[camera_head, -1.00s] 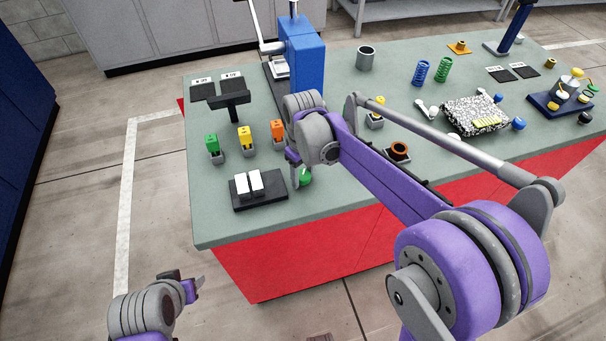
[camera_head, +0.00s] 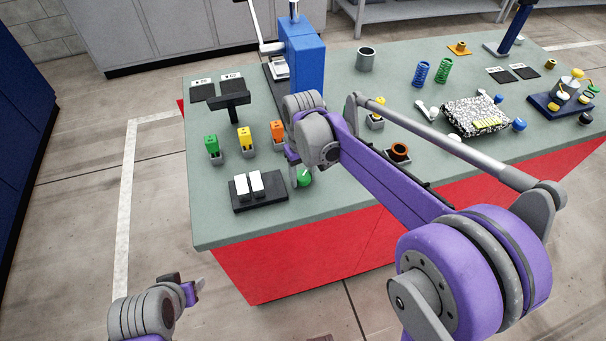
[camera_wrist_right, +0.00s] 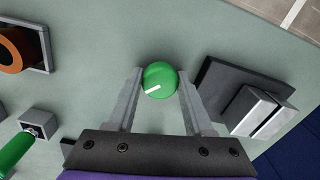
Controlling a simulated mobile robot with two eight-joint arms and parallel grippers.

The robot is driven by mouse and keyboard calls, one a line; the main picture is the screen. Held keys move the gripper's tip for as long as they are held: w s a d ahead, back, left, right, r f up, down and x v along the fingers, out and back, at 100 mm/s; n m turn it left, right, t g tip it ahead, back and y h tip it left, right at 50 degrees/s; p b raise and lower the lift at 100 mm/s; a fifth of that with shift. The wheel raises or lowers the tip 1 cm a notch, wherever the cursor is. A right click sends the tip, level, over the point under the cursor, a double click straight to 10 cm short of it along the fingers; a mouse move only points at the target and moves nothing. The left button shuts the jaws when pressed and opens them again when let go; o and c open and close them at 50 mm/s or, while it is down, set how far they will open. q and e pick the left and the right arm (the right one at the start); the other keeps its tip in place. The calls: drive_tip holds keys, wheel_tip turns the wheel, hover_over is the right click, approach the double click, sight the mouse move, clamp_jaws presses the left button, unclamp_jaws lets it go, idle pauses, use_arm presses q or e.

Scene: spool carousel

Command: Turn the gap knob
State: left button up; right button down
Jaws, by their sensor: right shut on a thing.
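The green round knob (camera_head: 305,179) with a white pointer line is at the front of the green-grey table top, right of a black block with two white pieces. I take it as the gap knob. In the right wrist view the knob (camera_wrist_right: 160,80) sits between both fingertips, its white line pointing toward lower left. My right gripper (camera_wrist_right: 160,75) is shut on the knob, one finger against each side. In the head view the right wrist partly hides it. My left gripper (camera_head: 197,287) is low at the left, off the table; its jaw opening is unclear.
The black block with two white pieces (camera_head: 259,204) stands close beside the knob. Green (camera_head: 212,145), yellow (camera_head: 245,136) and orange pieces in grey holders stand behind. An orange-brown ring (camera_head: 400,150) is to the right. The blue press (camera_head: 303,55) is farther back.

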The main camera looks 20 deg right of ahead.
sight(303, 175)
drive_tip(key=shift+c, duration=1.5)
unclamp_jaws()
drive_tip(key=shift+r, duration=0.1)
wheel_tip(303, 175, up, 11)
drive_tip(key=shift+p, duration=0.3)
drive_tip(key=shift+f, duration=0.2)
drive_tip(key=s+d+f+m+t, duration=0.1)
drive_tip(key=s+f, duration=0.4)
drive_tip(key=s, duration=0.5)
drive_tip(key=s+d+f+m+t, duration=0.1)
drive_tip(key=s+d+f+t, duration=0.2)
drive_tip(key=s+f, duration=0.3)
drive_tip(key=s+t, duration=0.1)
drive_tip(key=s, duration=0.3)
drive_tip(key=shift+s+d+m, duration=0.25)
drive_tip(key=shift+d+m, duration=0.05)
drive_tip(key=shift+d, duration=0.1)
